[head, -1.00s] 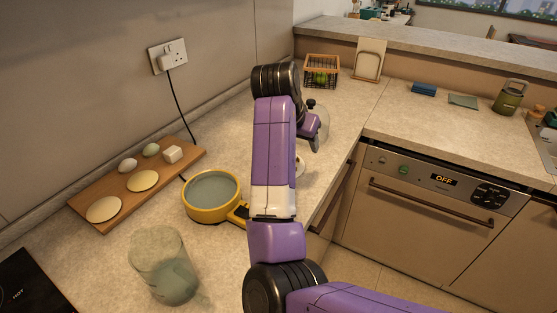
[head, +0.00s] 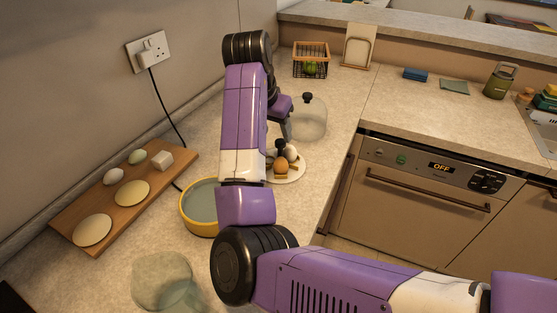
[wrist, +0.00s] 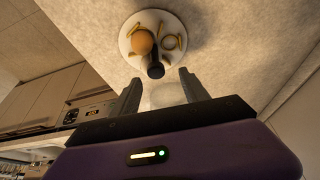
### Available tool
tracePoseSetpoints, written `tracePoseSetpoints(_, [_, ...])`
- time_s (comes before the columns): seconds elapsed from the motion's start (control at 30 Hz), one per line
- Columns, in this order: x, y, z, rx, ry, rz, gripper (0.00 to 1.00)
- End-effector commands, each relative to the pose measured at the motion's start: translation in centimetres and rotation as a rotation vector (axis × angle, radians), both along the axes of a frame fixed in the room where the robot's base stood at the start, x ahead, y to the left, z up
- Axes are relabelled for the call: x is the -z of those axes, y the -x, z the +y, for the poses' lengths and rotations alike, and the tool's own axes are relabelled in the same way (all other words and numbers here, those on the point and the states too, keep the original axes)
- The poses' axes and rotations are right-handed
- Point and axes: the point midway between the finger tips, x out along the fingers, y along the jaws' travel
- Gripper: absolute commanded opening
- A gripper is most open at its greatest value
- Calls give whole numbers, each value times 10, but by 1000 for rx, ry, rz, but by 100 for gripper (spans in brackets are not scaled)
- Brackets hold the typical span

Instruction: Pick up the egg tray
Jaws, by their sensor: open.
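The egg tray (head: 293,176) is a round white plate on the counter, just right of my forearm in the head view. It holds a brown egg, a white egg, small yellow-brown sticks and an upright black-knobbed handle (head: 281,146). In the wrist view the tray (wrist: 128,47) lies beyond the fingertips, with its dark handle (wrist: 155,67) pointing toward my gripper (wrist: 158,82). My gripper is open, with the handle's knob in line with the gap but in front of the fingertips. A pale translucent shape behind the fingers is unclear.
A glass dome (head: 309,118) stands just behind the tray, and a wire basket (head: 311,62) is farther back. A yellow pan (head: 198,224), a wooden board (head: 70,212) and a glass container (head: 162,282) are on the left. The counter's edge is close on the tray's right.

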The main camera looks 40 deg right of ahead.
Motion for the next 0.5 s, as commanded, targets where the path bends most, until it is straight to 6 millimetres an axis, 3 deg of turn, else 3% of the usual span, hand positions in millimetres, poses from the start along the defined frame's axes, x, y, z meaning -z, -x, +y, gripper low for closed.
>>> tracePoseSetpoints(0.3, [38, 2, -16, -1, 0, 3, 53])
tracePoseSetpoints(0.5, [49, 1, -20, 0, 1, 0, 53])
